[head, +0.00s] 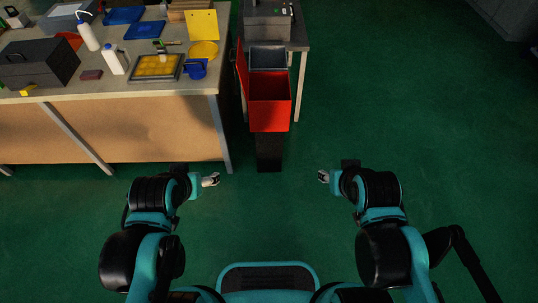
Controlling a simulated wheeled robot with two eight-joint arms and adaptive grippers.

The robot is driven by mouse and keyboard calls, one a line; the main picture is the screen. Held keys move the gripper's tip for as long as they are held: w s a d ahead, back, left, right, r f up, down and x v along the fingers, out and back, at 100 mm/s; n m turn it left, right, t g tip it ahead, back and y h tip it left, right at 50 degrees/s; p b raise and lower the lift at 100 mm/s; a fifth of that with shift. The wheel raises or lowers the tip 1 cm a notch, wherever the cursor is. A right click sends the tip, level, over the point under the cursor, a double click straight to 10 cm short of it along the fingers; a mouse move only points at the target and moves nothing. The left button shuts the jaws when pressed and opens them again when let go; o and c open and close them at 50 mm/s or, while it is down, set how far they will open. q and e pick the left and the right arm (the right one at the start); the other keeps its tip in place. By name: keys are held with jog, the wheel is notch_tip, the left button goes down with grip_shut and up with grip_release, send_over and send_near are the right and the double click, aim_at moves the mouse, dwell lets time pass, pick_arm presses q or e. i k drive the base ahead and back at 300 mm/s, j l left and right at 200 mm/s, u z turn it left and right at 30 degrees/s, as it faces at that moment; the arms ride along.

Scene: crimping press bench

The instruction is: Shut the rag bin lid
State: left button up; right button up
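A red bin (269,114), which I take to be the rag bin, stands on a black pedestal (268,152) to the right of the workbench. Its top is open and I see into its red inside. A thin red panel (241,66) stands up along the left side of the bin, seen nearly edge-on; it looks like the raised lid. My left gripper (213,180) is in front of the bin and to its left, touching nothing. My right gripper (322,176) is in front and to the right, also clear of everything. Their fingers are too small to read.
A workbench (150,100) with a black toolbox (38,64), white bottles and a yellow-filled tray (157,67) fills the left. A grey-blue bin (267,57) and a small table with a grey machine (268,20) stand behind the red bin. Green floor is clear in front and right.

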aim_at(241, 64)
jog(key=k+j+z, duration=0.15)
jog(key=j, duration=0.35)
jog(key=k+j+z, duration=0.1)
jog(key=k+j, duration=0.3)
jog(key=k+j+z, duration=0.15)
jog(key=k+j, duration=0.15)
jog(key=j, duration=0.3)
jog(key=k+j+z, duration=0.1)
jog(key=k+j, duration=0.2)
jog(key=i+l, duration=0.1)
jog(key=i, duration=1.6)
